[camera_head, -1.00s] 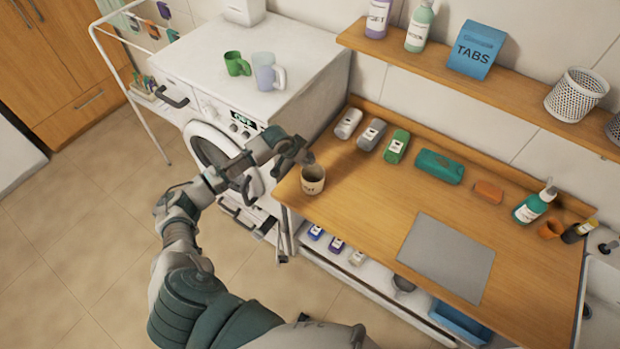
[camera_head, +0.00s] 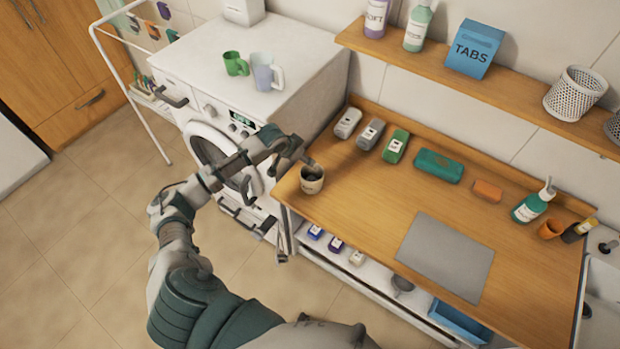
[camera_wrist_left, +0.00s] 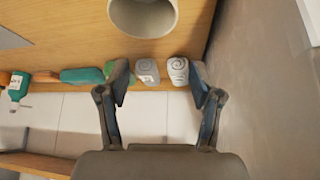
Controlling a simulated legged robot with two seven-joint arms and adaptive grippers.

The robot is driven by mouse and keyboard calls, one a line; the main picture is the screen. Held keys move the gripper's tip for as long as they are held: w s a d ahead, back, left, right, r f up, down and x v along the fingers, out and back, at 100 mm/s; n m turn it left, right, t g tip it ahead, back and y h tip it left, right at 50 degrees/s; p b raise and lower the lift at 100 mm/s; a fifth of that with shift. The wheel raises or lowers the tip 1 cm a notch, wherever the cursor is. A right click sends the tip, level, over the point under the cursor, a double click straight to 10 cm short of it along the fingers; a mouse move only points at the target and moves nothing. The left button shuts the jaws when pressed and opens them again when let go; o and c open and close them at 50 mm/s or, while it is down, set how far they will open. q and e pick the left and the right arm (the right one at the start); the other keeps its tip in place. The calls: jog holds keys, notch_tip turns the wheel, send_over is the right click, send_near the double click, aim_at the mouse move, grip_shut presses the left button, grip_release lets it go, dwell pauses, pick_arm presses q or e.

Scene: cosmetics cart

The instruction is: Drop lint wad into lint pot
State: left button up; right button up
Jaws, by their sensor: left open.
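The lint pot (camera_head: 312,185), a small pale cup with dark lettering, stands upright at the left end of the wooden worktop. It also shows at the top edge of the left wrist view (camera_wrist_left: 170,30), cut off by the frame. My left gripper (camera_head: 307,161) is just above and behind the pot's rim. In the left wrist view my left gripper (camera_wrist_left: 162,85) has its two fingers spread, with nothing held between them. I cannot make out a lint wad; the pot's inside is dark in the head view. My right gripper is not in view.
Several packs, including a green one (camera_head: 396,146) and a teal one (camera_head: 439,165), line the worktop's back. A grey mat (camera_head: 445,257) lies to the right. Two mugs stand on the washing machine (camera_head: 215,70) at left. A shelf (camera_head: 440,65) runs along the wall.

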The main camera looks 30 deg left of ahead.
pick_arm(q)
jog(key=shift+a+v, duration=0.95)
jog(key=shift+v, duration=3.95)
jog(key=s+d+f+m+g, duration=0.2)
jog(key=s+d+f, duration=1.1)
jog(key=d+f, duration=0.35)
jog(key=s+d+f+n+g+y, duration=0.1)
jog(key=s+d+f+n+y, duration=0.15)
jog(key=s, duration=1.35)
notch_tip(320, 180, down, 32)
jog(key=s+g+b, duration=0.1)
jog(key=s+b, duration=0.1)
jog(key=b, duration=0.3)
jog(key=s+a+f+b, duration=0.1)
jog(key=s+f+b, duration=0.1)
jog(key=s+f, duration=0.6)
jog(key=s+a+f+g+b, duration=0.1)
jog(key=s+a+f+b, duration=0.1)
jog(key=s+f, duration=0.7)
notch_tip(320, 180, down, 3)
jog(key=shift+s+f+h, duration=0.2)
jog(key=shift+s+h, duration=0.1)
jog(key=shift+h, duration=0.05)
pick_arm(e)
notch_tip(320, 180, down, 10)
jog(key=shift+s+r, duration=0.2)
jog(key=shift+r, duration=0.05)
